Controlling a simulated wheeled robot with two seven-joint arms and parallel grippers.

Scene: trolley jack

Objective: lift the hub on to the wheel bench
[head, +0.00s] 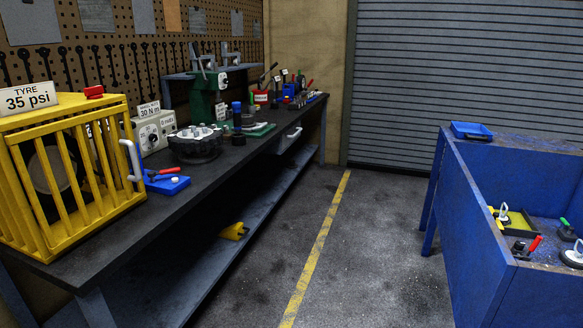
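A long dark workbench (120,225) runs along the left wall; I cannot tell from the picture whether it is the wheel bench. A dark round part (195,150) with a pale top and several studs sits on it, right of a grey box with a dial; it looks like a hub, but I cannot be sure. A yellow cage (75,180) on the near end holds a dark tyre (52,175) behind its bars, under a sign reading "TYRE 35 psi". Neither of my grippers is in view.
A blue bin-like table (475,200) stands at the right, with several small tools and a tray in it. A yellow object (233,231) lies on the bench's lower shelf. The floor (370,240) between them is clear, with a yellow line. A shutter (460,70) closes the back.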

